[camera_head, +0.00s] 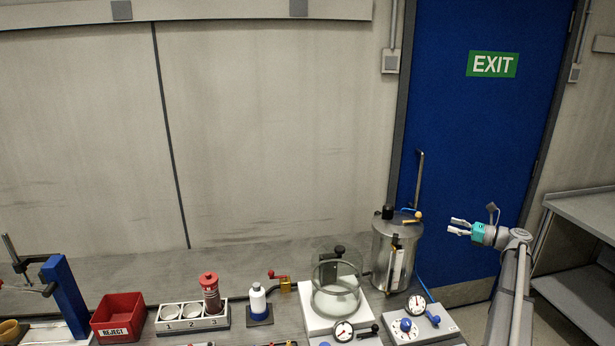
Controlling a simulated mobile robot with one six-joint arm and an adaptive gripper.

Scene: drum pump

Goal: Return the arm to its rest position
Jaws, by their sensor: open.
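My gripper (460,226) is at the right side of the head view, with its fingers pointing left and spread apart. It is open and empty. It is held in front of the blue door, to the right of the steel drum (397,252) and clear of it. My arm rises from the lower right corner to the gripper, with its grey link nearly upright. A teal band shows behind the fingers.
The bench holds a glass vessel (336,290), a gauge panel (425,322), a white bottle (258,300), a numbered rack (193,318) with a red-capped container (210,291), a red reject bin (118,317) and a blue stand (66,295). Grey shelves (585,215) stand at right.

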